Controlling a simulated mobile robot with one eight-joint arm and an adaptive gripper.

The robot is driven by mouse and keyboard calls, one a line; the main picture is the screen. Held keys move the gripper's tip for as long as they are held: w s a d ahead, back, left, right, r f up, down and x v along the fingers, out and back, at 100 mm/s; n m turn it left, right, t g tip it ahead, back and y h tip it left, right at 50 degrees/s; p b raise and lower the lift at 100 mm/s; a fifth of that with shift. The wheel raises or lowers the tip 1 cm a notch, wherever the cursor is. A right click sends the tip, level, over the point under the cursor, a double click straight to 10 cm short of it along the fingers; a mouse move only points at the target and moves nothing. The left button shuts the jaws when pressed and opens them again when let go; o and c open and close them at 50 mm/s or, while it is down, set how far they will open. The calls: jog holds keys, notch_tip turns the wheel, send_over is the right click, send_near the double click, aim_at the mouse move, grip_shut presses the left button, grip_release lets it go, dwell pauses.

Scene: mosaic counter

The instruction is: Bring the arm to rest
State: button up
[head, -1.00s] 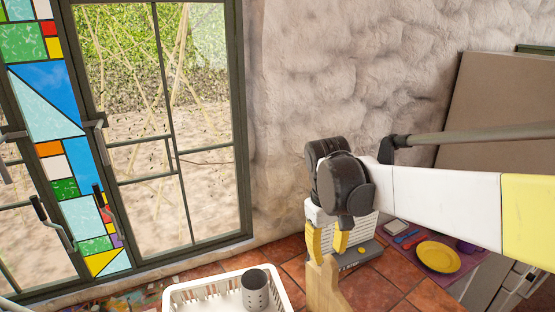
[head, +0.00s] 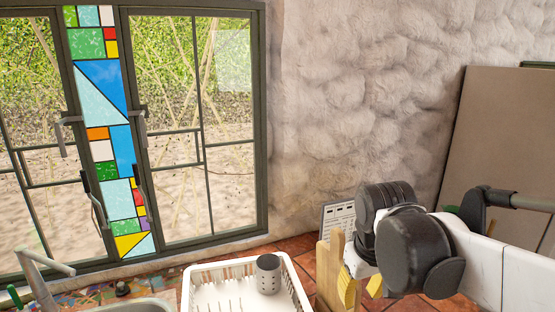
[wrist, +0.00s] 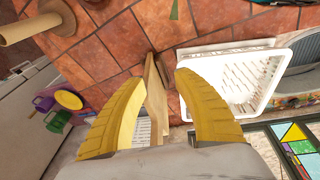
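My arm (head: 490,250) reaches in from the right edge in the head view, with its black joint (head: 415,250) in front of the wall. My gripper (head: 360,287) points down with its yellow fingers partly cut off by the lower edge. In the wrist view my gripper (wrist: 161,78) has its two yellow fingers spread apart, with nothing held. A wooden piece (wrist: 154,90) shows between and beyond the fingers; it also stands left of the gripper in the head view (head: 330,275). I cannot tell how far the fingers are from it.
A white dish rack (head: 205,282) with a grey perforated cup (head: 268,275) stands left of the gripper. Red tiles (wrist: 115,40) cover the counter. A yellow plate (wrist: 69,99) and purple cup (wrist: 43,103) lie at the left in the wrist view. A window (head: 205,120) is behind.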

jog(key=s+d+f+m+t+b, duration=0.1)
jog(key=s+f+t+b, duration=0.1)
jog(key=s+f+b, duration=0.3)
jog(key=s+d+f+m+t+b, duration=0.1)
jog(key=s+f+m+t+b, duration=0.1)
jog(key=s+f+b, duration=0.3)
notch_tip(320, 180, down, 7)
jog(key=b, duration=0.3)
jog(key=shift+r+y, duration=0.15)
jog(key=shift+y, duration=0.15)
